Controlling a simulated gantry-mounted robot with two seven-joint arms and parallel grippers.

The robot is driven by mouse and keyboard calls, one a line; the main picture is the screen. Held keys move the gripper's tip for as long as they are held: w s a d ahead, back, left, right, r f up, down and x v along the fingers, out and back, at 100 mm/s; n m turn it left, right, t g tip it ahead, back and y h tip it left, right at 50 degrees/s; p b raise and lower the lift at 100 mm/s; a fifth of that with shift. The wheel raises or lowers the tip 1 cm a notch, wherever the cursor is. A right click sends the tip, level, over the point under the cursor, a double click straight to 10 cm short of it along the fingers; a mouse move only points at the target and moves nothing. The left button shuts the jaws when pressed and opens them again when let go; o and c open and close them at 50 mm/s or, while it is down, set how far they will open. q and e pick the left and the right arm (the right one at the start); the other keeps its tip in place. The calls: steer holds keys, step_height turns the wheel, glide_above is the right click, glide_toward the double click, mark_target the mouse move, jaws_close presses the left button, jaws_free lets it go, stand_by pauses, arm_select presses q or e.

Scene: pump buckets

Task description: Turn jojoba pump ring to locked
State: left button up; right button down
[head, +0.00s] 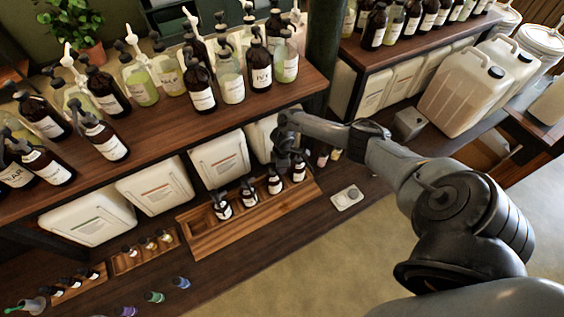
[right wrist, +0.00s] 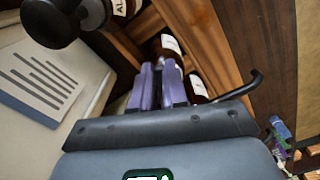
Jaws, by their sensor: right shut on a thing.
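Several dark brown pump bottles with white labels stand in a wooden tray (head: 238,232) on the lower shelf. My right gripper (head: 283,160) reaches down over the right part of that row. It is shut on a pump ring, which the gripper itself hides. In the right wrist view its purple fingers (right wrist: 161,88) are close together, with a brown bottle (right wrist: 171,45) just beyond them. A black pump spout (right wrist: 250,84) sticks out to the right of the gripper. I cannot read which bottle is jojoba, nor see the ring's position. My left gripper is not in view.
White canisters (head: 219,158) stand close behind the tray. The wooden shelf above (head: 165,128) carries many pump bottles. A small white device (head: 347,197) lies right of the tray. A smaller tray (head: 145,255) with little bottles is at the left.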

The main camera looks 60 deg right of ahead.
steer(key=shift+a+m, duration=0.25)
steer(key=shift+m, duration=0.55)
steer(key=shift+s, duration=0.1)
steer(key=c, duration=1.1)
jaws_free()
steer(key=shift+c, duration=0.2)
step_height(320, 180, up, 11)
steer(key=shift+f, duration=0.1)
